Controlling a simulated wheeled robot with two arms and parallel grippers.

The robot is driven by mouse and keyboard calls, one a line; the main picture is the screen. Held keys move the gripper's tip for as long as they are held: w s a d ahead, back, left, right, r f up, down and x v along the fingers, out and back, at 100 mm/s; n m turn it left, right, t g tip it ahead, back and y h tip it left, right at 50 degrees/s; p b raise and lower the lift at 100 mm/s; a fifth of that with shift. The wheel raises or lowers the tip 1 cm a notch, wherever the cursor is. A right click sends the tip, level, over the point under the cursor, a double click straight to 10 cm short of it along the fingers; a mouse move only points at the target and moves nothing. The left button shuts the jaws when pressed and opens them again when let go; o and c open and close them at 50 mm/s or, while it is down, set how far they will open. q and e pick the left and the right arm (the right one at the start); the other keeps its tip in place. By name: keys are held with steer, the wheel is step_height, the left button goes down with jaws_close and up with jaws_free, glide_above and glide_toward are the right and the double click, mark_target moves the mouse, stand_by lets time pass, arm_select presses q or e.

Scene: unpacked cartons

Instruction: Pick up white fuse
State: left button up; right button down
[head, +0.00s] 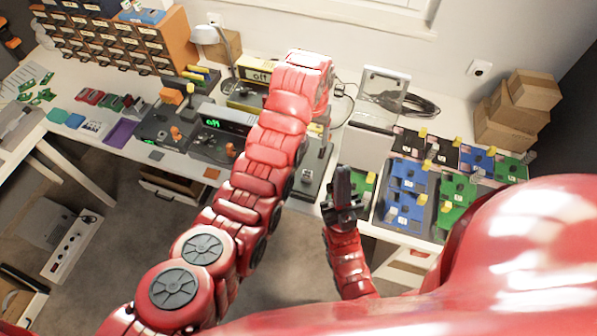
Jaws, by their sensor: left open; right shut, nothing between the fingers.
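I cannot pick out a white fuse for certain at this size. Small white and yellow parts sit on the blue boards (405,205) and green boards (455,200) at the right of the bench. My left arm reaches up across the middle of the bench and bends at its far end. Its gripper is hidden behind the arm. My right gripper (341,186) is shut and empty, its dark fingers pointing up near the bench's front edge, left of the blue boards. Whatever lies behind my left arm is hidden.
A device with a green display (222,122) is left of my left arm. A drawer cabinet (110,40) stands at the back left, and cardboard boxes (515,110) at the back right.

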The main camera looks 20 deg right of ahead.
arm_select(q)
steer(key=s+r, duration=0.1)
steer(key=b, duration=1.1)
glide_above(308, 172)
steer(key=shift+g, duration=0.3)
step_height(308, 172, down, 11)
steer(key=shift+d+r, duration=0.15)
steer(key=shift+f+p, duration=0.35)
steer(key=shift+p, duration=0.1)
steer(key=shift+f, duration=0.4)
steer(key=shift+s+f+p, duration=0.1)
steer(key=shift+f+p, duration=0.15)
steer(key=shift+p, duration=0.05)
steer(key=f, duration=0.1)
steer(key=f+p, duration=0.2)
steer(key=shift+a, duration=0.25)
steer(key=shift+f, duration=0.9)
jaws_close()
